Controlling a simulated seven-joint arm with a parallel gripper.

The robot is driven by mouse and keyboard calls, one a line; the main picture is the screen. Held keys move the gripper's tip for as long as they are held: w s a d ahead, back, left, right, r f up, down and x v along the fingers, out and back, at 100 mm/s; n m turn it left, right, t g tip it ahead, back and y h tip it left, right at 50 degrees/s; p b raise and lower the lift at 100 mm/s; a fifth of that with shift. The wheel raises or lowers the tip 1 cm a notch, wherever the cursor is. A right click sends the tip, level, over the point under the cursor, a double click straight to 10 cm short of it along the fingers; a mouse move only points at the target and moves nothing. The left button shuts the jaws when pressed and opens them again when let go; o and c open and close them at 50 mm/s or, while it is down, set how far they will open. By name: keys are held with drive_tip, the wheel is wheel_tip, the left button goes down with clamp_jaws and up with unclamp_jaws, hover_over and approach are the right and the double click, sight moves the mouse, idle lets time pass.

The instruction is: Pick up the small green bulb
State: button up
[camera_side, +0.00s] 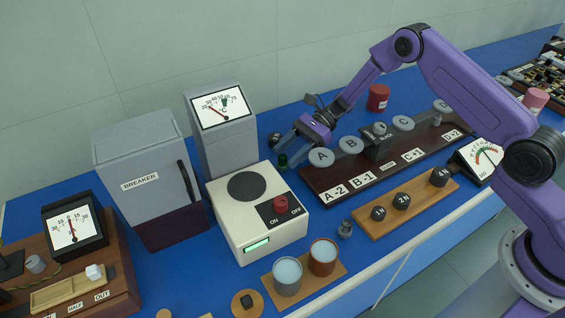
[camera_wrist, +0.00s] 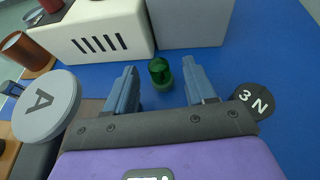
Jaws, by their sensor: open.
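The small green bulb (camera_wrist: 159,72) stands upright on the blue bench in the wrist view, dark green and glassy with a rounded top. In the side view the green bulb (camera_side: 282,160) shows small beside my gripper's fingertips. My gripper (camera_wrist: 157,80) is open, with one finger to the left of the bulb and one to the right in the wrist view. Both fingers look apart from the bulb. In the side view my gripper (camera_side: 290,152) reaches down to the left over the bench, between the white hotplate box and the lettered board.
The white ON/OFF box (camera_side: 258,215) and grey thermometer cabinet (camera_side: 222,135) stand close by. Disc A (camera_wrist: 45,106) is left of my gripper, and a black 3N weight (camera_wrist: 254,101) is at its right finger. The dark lettered board (camera_side: 395,165) lies to the right.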

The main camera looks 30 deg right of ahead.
sight(279, 161)
drive_tip(key=shift+x, duration=2.25)
drive_tip(key=shift+r, duration=0.15)
clamp_jaws()
drive_tip(key=shift+r, duration=0.1)
